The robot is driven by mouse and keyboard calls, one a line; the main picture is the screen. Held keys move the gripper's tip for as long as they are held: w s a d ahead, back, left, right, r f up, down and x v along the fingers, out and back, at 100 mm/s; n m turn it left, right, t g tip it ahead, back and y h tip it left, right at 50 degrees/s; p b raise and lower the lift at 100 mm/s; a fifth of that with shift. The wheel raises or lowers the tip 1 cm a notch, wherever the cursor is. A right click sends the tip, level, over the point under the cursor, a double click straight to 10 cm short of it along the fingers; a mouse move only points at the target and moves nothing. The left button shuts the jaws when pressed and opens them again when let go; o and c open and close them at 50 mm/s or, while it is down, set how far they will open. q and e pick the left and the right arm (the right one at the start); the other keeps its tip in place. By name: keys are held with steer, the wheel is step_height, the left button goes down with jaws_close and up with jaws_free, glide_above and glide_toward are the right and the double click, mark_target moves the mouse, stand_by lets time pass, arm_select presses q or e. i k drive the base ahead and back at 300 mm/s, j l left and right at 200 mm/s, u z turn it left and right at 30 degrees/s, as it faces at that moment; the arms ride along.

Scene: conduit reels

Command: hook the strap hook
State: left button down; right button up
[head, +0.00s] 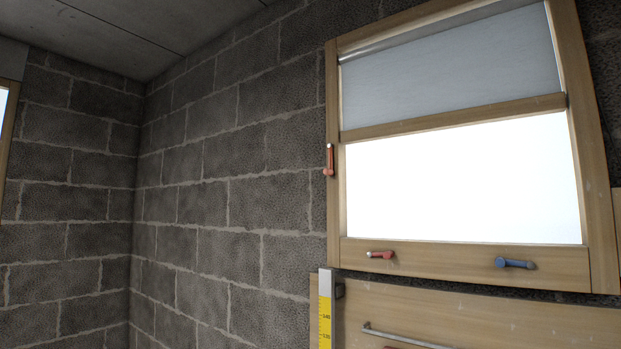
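I see no strap and no strap hook in the head view. Neither of my grippers shows in it. The view is tilted up at a block wall (210,155) and a wooden-framed window (335,215).
The window frame carries a red handle (329,161) on its left side, and another red handle (380,254) and a blue handle (514,263) along its bottom. Below are a wooden panel (480,312) with a metal bar (405,338) and a yellow measuring strip (325,312).

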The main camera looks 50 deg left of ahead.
mark_target(329, 172)
steer(key=u, duration=1.75)
